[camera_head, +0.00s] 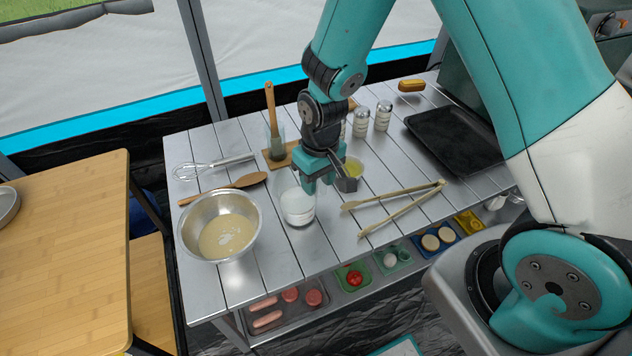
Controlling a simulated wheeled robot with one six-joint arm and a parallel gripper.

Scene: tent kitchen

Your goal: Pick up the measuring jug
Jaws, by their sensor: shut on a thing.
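The measuring jug (298,209) is a clear vessel with white contents. It is upright at the near middle of the slatted metal table (262,262), just right of the steel bowl. My gripper (326,184) reaches down from above at the jug's upper right side, and its left finger overlaps the jug's rim. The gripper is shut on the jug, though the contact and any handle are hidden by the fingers. The jug's base looks at or very near the tabletop; I cannot tell if there is a gap.
A steel bowl of batter (222,226) stands close left of the jug. A glass with yellow liquid (354,168) is right behind my gripper. Tongs (400,208) lie to the right. A whisk (205,166), wooden spoon (228,187), shakers (361,122) and black tray (455,138) are around.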

